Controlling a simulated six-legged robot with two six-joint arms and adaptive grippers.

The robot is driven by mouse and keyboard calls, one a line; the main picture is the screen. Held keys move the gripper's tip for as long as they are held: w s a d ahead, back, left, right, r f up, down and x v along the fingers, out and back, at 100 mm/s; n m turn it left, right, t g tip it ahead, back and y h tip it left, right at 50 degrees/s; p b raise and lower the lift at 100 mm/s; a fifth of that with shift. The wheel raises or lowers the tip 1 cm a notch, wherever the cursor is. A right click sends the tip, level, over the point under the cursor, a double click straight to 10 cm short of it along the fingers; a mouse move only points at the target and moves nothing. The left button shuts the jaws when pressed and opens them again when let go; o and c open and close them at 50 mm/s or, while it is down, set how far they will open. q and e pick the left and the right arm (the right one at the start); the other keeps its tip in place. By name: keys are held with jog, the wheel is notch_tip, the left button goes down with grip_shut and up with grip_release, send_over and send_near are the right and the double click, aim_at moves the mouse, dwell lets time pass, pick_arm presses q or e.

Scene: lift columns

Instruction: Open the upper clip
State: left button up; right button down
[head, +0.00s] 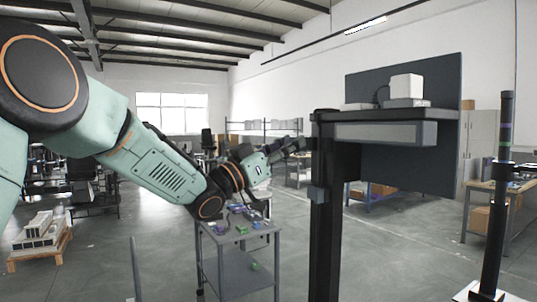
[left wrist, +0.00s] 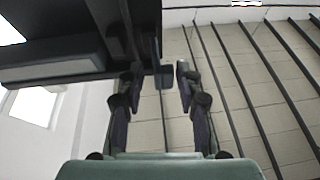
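A black lift column (head: 322,235) stands right of centre in the head view and carries a dark shelf with a grey front (head: 380,132). My left gripper (head: 303,145) reaches the column's left side just below shelf height. In the left wrist view its two fingers (left wrist: 160,85) are apart. My right gripper is not in view.
White boxes (head: 405,88) stand on the shelf before a dark back panel (head: 430,165). A grey cart (head: 240,262) with small coloured parts stands below my left arm. A second black column (head: 497,215) stands at the far right. The floor between the columns is clear.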

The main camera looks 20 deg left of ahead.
pick_arm(q)
jog(key=v, duration=1.1)
jog(key=shift+a, duration=0.3)
jog(key=shift+s+a, duration=0.15)
jog(key=shift+a, duration=0.15)
